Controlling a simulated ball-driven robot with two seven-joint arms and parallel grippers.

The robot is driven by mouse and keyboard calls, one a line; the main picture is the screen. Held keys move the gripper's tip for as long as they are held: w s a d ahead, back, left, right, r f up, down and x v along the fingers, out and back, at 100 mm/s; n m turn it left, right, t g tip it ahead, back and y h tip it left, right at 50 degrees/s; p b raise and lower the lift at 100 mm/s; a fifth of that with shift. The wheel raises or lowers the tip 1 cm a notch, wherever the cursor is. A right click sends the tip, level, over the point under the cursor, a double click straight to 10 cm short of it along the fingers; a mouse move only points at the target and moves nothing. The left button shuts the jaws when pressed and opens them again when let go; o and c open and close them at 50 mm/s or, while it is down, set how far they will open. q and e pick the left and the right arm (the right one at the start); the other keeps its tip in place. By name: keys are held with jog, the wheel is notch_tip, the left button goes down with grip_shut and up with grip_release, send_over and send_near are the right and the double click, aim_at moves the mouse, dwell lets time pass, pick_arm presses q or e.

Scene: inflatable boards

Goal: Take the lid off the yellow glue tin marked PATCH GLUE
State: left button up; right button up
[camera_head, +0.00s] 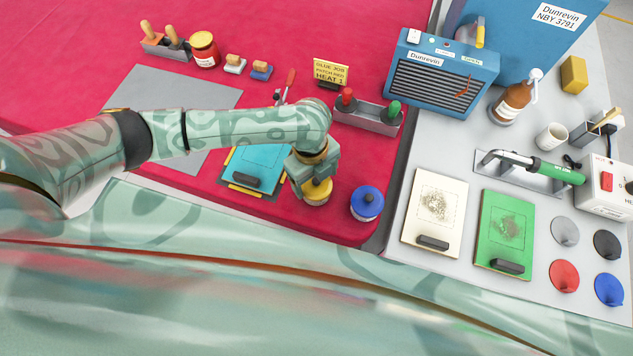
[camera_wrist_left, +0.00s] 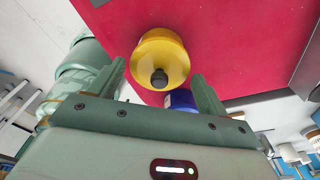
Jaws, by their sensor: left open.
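The yellow glue tin (camera_head: 317,196) stands on the red cloth near its front edge, with its yellow lid on. In the left wrist view the yellow lid (camera_wrist_left: 176,52) has a dark knob (camera_wrist_left: 159,78). My left gripper (camera_head: 314,181) is directly over the tin and hides part of the lid. In the left wrist view its open fingers (camera_wrist_left: 160,86) stand apart on either side of the knob, and I see no grip on it. No PATCH GLUE marking is readable. My right gripper is not in view.
A blue-lidded tin (camera_head: 366,203) stands close to the right of the yellow one. A blue board (camera_head: 259,160) lies to its left. A grey tray with red and green-handled tools (camera_head: 370,118) is behind. The cloth's front edge is near.

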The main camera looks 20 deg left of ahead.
pick_arm(q)
jog(key=c, duration=1.1)
jog(key=shift+s, duration=0.15)
jog(key=shift+c, duration=0.6)
